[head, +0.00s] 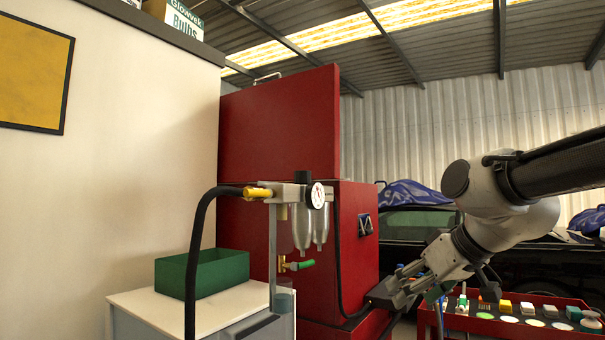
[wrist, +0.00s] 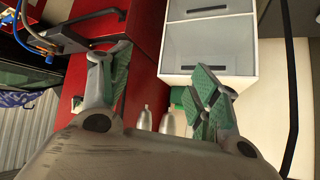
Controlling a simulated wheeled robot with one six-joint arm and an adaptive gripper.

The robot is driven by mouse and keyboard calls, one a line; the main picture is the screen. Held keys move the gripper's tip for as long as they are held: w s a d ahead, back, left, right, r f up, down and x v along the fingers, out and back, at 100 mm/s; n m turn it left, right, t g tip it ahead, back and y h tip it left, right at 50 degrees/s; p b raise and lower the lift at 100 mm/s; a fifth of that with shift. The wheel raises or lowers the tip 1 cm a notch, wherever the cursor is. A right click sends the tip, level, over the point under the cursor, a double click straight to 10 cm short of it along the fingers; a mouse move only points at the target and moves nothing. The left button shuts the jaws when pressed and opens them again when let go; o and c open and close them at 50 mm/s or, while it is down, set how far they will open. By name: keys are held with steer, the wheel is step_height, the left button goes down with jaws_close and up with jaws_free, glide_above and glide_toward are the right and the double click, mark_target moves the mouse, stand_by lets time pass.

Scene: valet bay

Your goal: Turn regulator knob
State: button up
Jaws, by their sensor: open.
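The regulator (head: 288,193) is a grey metal unit on a post in front of the red cabinet, left of my gripper in the head view. A black knob (head: 303,176) stands on its top, beside a round white gauge (head: 318,195). Clear bowls (head: 302,230) hang below, with a green valve handle (head: 300,265). My gripper (head: 398,284) is well right of and lower than the knob, touching no part of the regulator. In the wrist view its fingers (wrist: 160,88) are spread and empty. Bowls (wrist: 145,118) show there behind the palm; the knob is hidden.
A red cabinet (head: 279,120) stands behind the regulator. A white cart (head: 240,305) carries a green bin (head: 225,272). A black hose (head: 193,265) hangs at left. A red tray (head: 545,325) with several small items lies below my arm at right.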

steer(key=s+d+f+m+g, duration=0.1)
steer(key=s+d+f+g, duration=0.2)
steer(key=s+f, duration=0.15)
steer(key=n+y, duration=1.2)
steer(key=y, duration=0.1)
glide_toward(303, 172)
steer(key=w+a, duration=0.2)
steer(key=w, duration=0.1)
steer(key=shift+g, duration=0.3)
steer(key=x, duration=0.7)
steer(key=shift+w+a+r, duration=0.15)
steer(key=shift+w+a, duration=0.1)
steer(key=shift+a, duration=0.1)
steer(key=c, duration=1)
